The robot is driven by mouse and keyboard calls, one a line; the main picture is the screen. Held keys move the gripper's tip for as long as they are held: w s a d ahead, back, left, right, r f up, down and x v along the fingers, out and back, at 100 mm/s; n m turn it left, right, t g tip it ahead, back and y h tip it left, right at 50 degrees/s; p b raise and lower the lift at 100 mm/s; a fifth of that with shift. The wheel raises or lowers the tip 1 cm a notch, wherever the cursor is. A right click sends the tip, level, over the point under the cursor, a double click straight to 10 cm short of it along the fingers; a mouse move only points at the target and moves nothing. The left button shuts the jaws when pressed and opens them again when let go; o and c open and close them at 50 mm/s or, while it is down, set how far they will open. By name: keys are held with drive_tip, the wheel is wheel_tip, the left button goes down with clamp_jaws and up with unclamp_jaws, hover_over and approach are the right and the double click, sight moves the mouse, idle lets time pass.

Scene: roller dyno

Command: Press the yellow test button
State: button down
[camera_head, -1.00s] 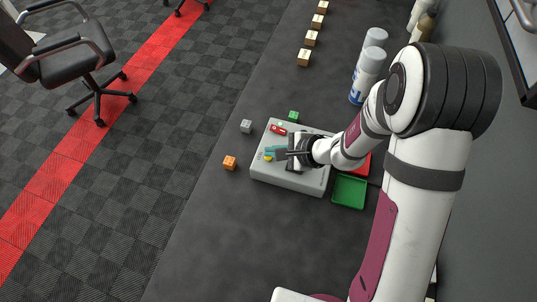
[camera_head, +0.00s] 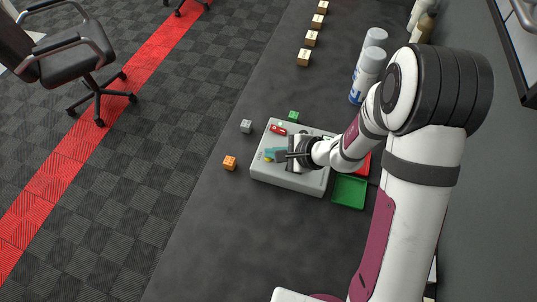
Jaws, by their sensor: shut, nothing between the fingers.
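The yellow test button (camera_head: 268,159) is a small spot on the left part of the top of a light grey box (camera_head: 290,180), which lies on the dark table. My gripper (camera_head: 288,155) is over the box, just right of the button, with its fingers pointing left. It is shut and empty. The picture is too small to tell whether the fingertips touch anything. A teal part (camera_head: 270,152) shows beside the fingertips, and a red part (camera_head: 278,130) sits near the box's far edge. My gripper hides part of the box top.
A grey cube (camera_head: 246,126), an orange cube (camera_head: 230,163) and a green cube (camera_head: 293,116) lie around the box. A green tray (camera_head: 349,191) and a partly hidden red tray (camera_head: 364,165) are to the right. White canisters (camera_head: 366,75) stand behind. The table's front is clear.

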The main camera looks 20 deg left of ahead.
drive_tip(key=shift+r, duration=0.8)
drive_tip(key=shift+r, duration=2.5)
drive_tip(key=shift+r, duration=0.1)
drive_tip(key=s+d+r+n+g, duration=0.1)
drive_tip(key=s+d+r+n, duration=0.15)
drive_tip(key=s+r, duration=0.35)
drive_tip(key=s+d+r+n+g+h, duration=0.2)
drive_tip(key=s+d+h, duration=0.5)
drive_tip(key=s+d, duration=0.8)
drive_tip(key=shift+s+d+r+n, duration=0.4)
drive_tip(key=shift+s+n, duration=0.4)
drive_tip(key=shift+n, duration=0.45)
